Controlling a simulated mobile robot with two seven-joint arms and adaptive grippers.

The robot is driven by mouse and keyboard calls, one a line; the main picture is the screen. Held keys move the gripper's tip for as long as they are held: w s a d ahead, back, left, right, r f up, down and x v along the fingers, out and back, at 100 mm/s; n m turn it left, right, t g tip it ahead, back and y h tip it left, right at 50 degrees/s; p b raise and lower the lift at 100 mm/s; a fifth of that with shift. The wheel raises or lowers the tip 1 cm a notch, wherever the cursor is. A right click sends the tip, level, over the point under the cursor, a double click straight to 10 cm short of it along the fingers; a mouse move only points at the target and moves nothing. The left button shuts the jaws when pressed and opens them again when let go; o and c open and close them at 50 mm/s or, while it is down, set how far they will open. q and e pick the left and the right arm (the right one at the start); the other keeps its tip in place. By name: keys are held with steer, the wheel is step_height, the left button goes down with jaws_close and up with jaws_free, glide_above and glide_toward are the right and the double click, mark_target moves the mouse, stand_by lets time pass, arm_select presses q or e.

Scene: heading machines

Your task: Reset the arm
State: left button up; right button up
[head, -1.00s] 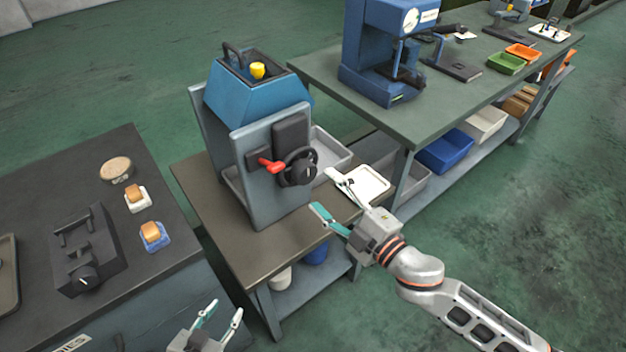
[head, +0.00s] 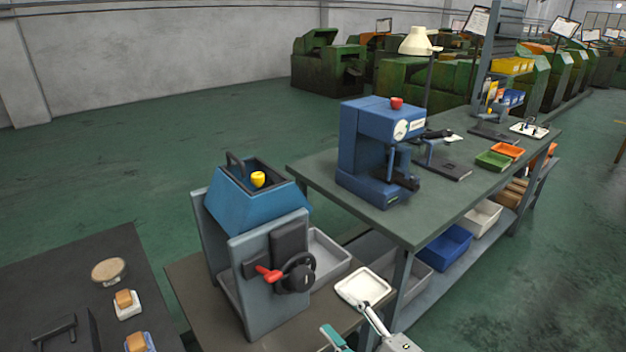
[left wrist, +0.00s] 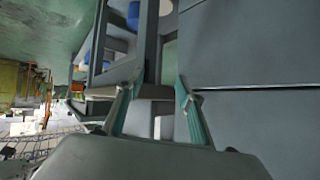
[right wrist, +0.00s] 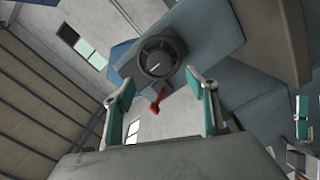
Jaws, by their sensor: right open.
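My right gripper (head: 354,328) shows at the bottom of the head view, in front of the blue-topped machine (head: 262,205) and to its right. In the right wrist view its two teal-padded fingers (right wrist: 165,100) stand apart, with nothing between them. The machine's black handwheel (right wrist: 160,58) and red lever (right wrist: 156,100) lie beyond the fingertips. My left gripper (left wrist: 155,90) is outside the head view; in the left wrist view its fingers are spread and empty, facing a grey cabinet side and table legs.
The machine stands on a small brown table (head: 190,275) with a white tray (head: 363,287) at its right. A long green bench (head: 430,195) carries a blue press (head: 375,150). A dark bench (head: 60,280) is at left. Open floor lies behind.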

steer(key=s+d+f+m+g+h, duration=0.1)
steer(key=s+d+f+m, duration=0.3)
steer(key=f, duration=0.4)
steer(key=s+d+f+m+g+h, duration=0.1)
steer(key=s+d+f+m+h, duration=0.3)
steer(key=f, duration=0.4)
steer(key=s+d+f+m+g+h, duration=0.1)
steer(key=s+d+f+m+h, duration=0.2)
steer(key=s+d+f+m, duration=0.2)
step_height(320, 180, down, 3)
steer(key=shift+s+d+f+m+g, duration=0.1)
steer(key=shift+s+d+m+g, duration=0.2)
steer(key=shift+s+m, duration=0.65)
steer(key=shift+w+m, duration=0.25)
steer(key=shift+w, duration=0.1)
